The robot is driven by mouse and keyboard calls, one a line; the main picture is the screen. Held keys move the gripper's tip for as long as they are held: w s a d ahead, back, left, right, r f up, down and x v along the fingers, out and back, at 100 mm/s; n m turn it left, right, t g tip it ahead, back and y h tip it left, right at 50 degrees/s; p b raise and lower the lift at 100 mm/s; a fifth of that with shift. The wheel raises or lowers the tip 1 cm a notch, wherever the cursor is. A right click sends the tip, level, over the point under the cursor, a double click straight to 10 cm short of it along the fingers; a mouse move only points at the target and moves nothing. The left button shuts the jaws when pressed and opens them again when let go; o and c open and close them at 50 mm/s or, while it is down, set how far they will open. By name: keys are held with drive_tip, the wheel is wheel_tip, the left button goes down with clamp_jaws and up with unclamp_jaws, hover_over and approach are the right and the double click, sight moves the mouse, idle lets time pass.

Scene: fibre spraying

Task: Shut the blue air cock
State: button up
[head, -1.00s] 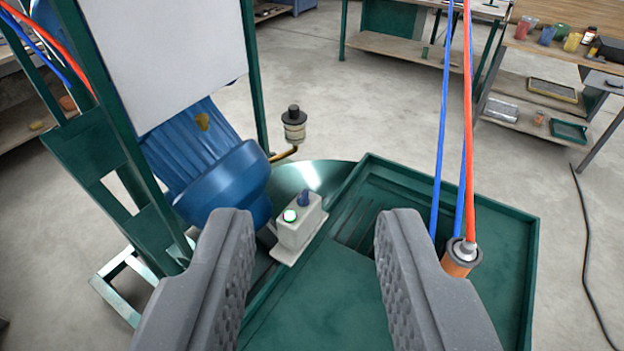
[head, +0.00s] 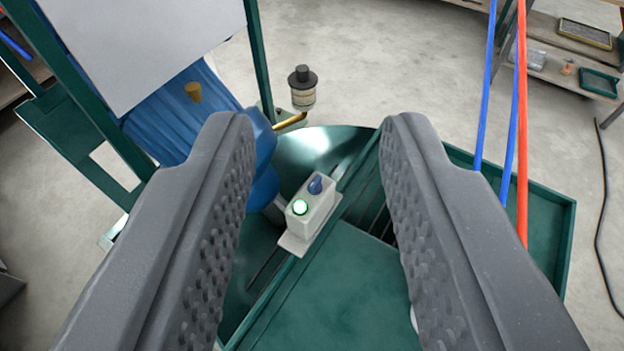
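I cannot tell whether this knob is the air cock; no other blue cock is clearly visible. My gripper (head: 314,120) is open and empty. Its two grey, studded fingers stand wide apart, one on each side of the box in the picture. The box shows in the gap between them, and neither finger appears to touch it.
The box stands on the edge of a green tray (head: 340,300). A blue ribbed motor-like body (head: 185,115) and a pale panel (head: 150,45) are at left. A black-capped cup (head: 302,88) stands behind. Blue hoses (head: 485,90) and a red hose (head: 521,120) hang at right.

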drive_tip(key=w+d+f+m+g+h+p, duration=0.1)
drive_tip(key=w+f+m+g+h+p, duration=0.15)
drive_tip(key=w, duration=0.55)
drive_tip(key=m+g+p, duration=0.4)
drive_tip(key=g+p, duration=0.5)
hover_over(315, 180)
drive_tip(key=s+a, duration=0.3)
drive_tip(key=s, duration=0.2)
wheel_tip(315, 180, down, 23)
drive_tip(key=x, duration=0.4)
drive_tip(key=p+x, duration=0.1)
drive_tip(key=x, duration=0.3)
drive_tip(key=w+p+x, duration=0.1)
drive_tip(key=x, duration=0.4)
drive_tip(key=shift+a, duration=0.15)
